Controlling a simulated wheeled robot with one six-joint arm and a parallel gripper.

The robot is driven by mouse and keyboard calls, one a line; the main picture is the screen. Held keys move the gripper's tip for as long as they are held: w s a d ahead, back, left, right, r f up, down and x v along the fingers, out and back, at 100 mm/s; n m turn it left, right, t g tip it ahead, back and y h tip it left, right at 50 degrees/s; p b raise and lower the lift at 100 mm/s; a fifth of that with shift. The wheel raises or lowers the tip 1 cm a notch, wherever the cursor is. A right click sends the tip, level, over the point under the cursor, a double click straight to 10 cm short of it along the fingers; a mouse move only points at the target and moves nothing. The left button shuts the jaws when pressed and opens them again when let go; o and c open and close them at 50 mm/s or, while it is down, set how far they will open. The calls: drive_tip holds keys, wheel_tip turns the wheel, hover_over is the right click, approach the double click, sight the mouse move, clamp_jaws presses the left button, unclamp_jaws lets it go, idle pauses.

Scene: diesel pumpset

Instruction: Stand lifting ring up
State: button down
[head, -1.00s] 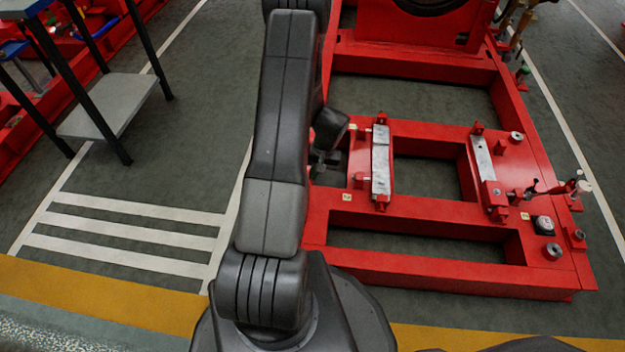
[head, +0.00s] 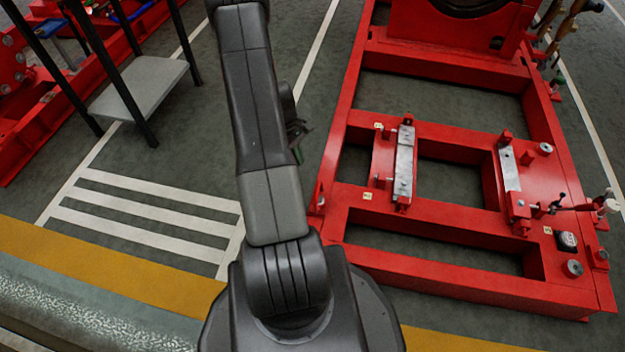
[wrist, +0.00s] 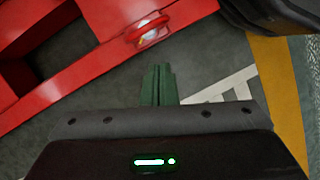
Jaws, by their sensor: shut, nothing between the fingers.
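The red lifting ring (wrist: 147,29) shows in the wrist view on the outer side of the red base frame (wrist: 75,82). It appears as a flattened oval around a pale, shiny spot, and I cannot tell its exact tilt. In the head view a small red fitting at the frame's left edge (head: 318,198) may be the same ring. My gripper's green fingers (wrist: 158,84) are together and empty, below the ring in the wrist view and apart from it. In the head view my gripper (head: 298,150) is mostly hidden behind my arm, over the floor left of the frame.
The red frame carries two pale metal pads (head: 404,165) and several small fittings at its right end. A grey-shelved table (head: 140,88) stands at the upper left. The floor between table and frame is clear, with white stripes and a yellow band (head: 100,268).

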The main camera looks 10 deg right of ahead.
drive_tip(key=w+a+n+h, duration=0.2)
drive_tip(key=a+n, duration=0.1)
drive_tip(key=a, duration=0.1)
drive_tip(key=d+b+x, duration=0.1)
drive_tip(key=b+x, duration=0.1)
drive_tip(key=x, duration=0.4)
drive_tip(key=d+r+b+x, duration=0.1)
drive_tip(key=b+x, duration=0.2)
drive_tip(key=x, duration=0.4)
drive_tip(key=shift+s+d+b, duration=0.25)
drive_tip(key=shift+s+b, duration=0.05)
drive_tip(key=shift+s, duration=0.1)
drive_tip(key=shift+r, duration=0.15)
